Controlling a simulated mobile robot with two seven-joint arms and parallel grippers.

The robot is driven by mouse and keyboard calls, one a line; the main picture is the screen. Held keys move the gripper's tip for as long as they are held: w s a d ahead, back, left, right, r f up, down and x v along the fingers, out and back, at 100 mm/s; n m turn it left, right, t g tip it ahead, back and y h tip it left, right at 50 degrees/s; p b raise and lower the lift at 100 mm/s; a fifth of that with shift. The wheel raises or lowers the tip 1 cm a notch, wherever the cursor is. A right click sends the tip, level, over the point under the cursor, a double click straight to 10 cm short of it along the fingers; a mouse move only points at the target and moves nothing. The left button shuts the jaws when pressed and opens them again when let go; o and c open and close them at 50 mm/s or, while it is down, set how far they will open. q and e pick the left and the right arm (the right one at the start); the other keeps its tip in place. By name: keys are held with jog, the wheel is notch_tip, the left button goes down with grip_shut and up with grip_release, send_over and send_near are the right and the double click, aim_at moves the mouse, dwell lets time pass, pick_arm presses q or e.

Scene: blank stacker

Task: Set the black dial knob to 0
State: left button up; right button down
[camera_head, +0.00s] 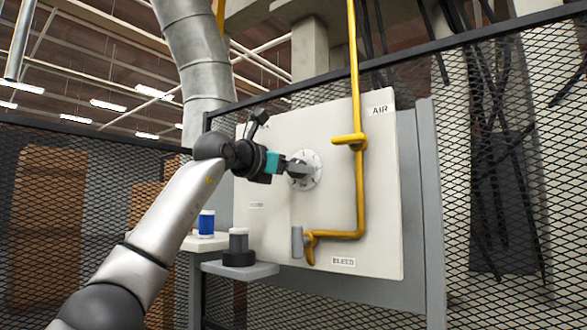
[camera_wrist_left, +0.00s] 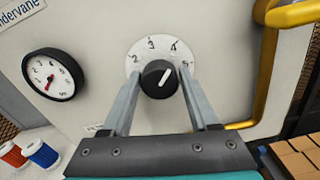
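The black dial knob (camera_wrist_left: 159,79) sits on a round white dial plate (camera_wrist_left: 134,62) in the left wrist view. Its white pointer line leans up and right, toward about 4. The numbers 2 to 5 show; the plate's lower part and any 0 mark are hidden. My left gripper (camera_wrist_left: 160,74) has one finger on each side of the knob, close to its edges. I cannot tell whether the fingers touch it. In the head view my left gripper (camera_head: 294,169) reaches the dial plate (camera_head: 311,158) on the white panel and covers the knob. My right gripper is not in view.
A gauge (camera_wrist_left: 53,75) with a red needle is left of the dial. A yellow pipe (camera_head: 360,190) runs along the panel (camera_head: 270,230) to the right. Blue and dark-based containers (camera_head: 206,223) (camera_head: 239,248) stand on small shelves below. A mesh fence (camera_head: 500,200) lies behind.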

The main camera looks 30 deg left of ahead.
pick_arm(q)
grip_shut()
